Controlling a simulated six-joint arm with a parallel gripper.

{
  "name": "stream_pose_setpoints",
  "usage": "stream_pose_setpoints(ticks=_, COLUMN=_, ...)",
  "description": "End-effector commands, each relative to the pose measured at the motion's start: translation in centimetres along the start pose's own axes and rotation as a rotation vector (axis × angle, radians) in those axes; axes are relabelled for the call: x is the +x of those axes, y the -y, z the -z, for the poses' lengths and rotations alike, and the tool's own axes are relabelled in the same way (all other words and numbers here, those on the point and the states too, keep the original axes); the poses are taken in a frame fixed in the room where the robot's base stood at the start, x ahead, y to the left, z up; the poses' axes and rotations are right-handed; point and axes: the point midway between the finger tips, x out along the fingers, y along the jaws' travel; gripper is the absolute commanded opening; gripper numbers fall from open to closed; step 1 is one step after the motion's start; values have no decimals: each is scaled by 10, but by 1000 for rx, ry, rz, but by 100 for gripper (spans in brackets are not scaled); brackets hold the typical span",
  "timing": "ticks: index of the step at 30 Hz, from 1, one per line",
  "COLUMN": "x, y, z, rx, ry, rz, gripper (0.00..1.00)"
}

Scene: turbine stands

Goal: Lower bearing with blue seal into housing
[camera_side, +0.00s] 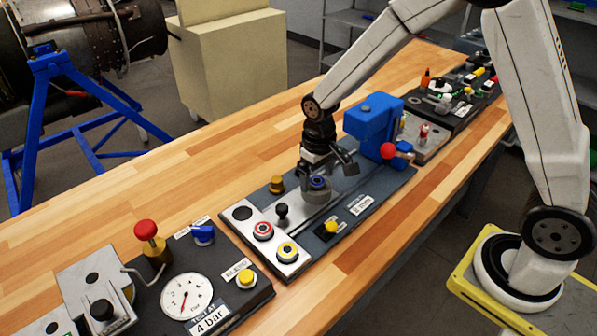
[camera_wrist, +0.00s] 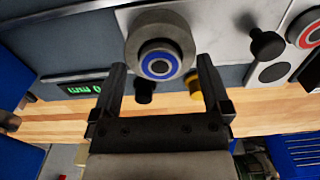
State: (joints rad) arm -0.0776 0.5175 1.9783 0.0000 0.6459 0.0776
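The bearing with the blue seal (camera_wrist: 158,65) shows its face in the wrist view, at the grey round housing (camera_wrist: 160,25). In the side view the bearing (camera_side: 317,182) is at the top of the housing (camera_side: 318,195), under my gripper (camera_side: 325,164). I cannot tell how deep it sits. My gripper (camera_wrist: 161,66) has its fingers spread on either side of the bearing in the wrist view, with visible gaps between each finger and the bearing. In the side view one finger stands clear to the right of it.
A black knob (camera_side: 282,210) stands close by. A blue press (camera_side: 372,122) with a red ball handle (camera_side: 387,151) stands right behind my gripper.

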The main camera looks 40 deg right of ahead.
Motion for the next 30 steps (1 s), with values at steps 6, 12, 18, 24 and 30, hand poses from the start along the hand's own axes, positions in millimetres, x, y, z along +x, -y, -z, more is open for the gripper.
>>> stream_pose_setpoints(ticks=6, x=0, y=0, z=0, rx=0, ry=0, rz=0, gripper=100)
stream_pose_setpoints(ticks=12, x=0, y=0, z=0, rx=0, ry=0, rz=0, gripper=100)
stream_pose_setpoints(ticks=18, x=-6, y=0, z=0, rx=0, ry=-1, rz=0, gripper=100)
stream_pose_setpoints(ticks=24, x=-18, y=0, z=0, rx=0, ry=-2, rz=0, gripper=100)
stream_pose_setpoints(ticks=30, x=-29, y=0, z=0, rx=0, ry=-2, rz=0, gripper=100)
